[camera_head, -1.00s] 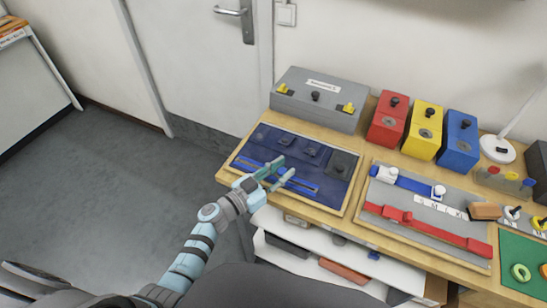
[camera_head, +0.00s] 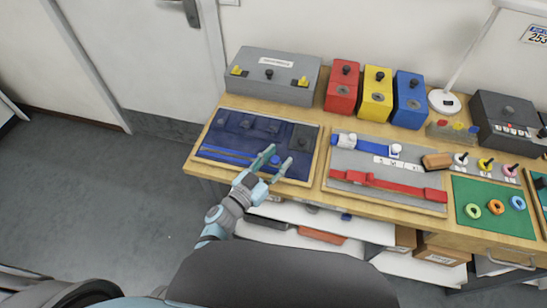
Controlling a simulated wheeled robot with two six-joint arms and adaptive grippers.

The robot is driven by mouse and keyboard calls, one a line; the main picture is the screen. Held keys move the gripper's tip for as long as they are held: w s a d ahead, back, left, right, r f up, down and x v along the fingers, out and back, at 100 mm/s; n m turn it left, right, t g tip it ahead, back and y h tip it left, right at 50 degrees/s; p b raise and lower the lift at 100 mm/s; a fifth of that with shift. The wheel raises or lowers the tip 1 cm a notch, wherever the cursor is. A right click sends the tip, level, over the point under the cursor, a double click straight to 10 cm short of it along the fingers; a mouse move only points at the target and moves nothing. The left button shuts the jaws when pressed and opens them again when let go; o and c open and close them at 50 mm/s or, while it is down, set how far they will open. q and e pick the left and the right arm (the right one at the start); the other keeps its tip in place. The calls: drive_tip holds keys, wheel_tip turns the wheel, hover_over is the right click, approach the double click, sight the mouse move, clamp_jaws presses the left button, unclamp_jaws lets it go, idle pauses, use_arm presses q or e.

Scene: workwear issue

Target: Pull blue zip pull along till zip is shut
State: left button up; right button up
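The dark blue zip board (camera_head: 228,135) lies on the left end of the wooden bench. A brighter blue zip strip (camera_head: 222,154) runs along its front part, toward my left gripper. My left gripper (camera_head: 278,158) is over the front right part of the board, with its two fingers spread apart. A small bright blue piece, which looks like the zip pull (camera_head: 275,160), shows between the fingers. I cannot tell whether the fingers touch it. The gripper hides part of the strip. My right gripper is not in view.
Behind the board stands a grey box (camera_head: 272,77) with yellow knobs. Red (camera_head: 342,87), yellow (camera_head: 376,93) and blue (camera_head: 408,100) boxes stand to its right. A grey strap board (camera_head: 350,163) lies close to the right of the zip board. Open floor (camera_head: 100,190) is at left.

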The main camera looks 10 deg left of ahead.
use_arm(q)
drive_tip(key=shift+d, duration=0.15)
drive_tip(key=shift+a, duration=0.2)
drive_tip(key=shift+s+a, duration=0.15)
drive_tip(key=shift+s, duration=0.05)
drive_tip(key=v, duration=1.1)
drive_tip(key=shift+s, duration=0.3)
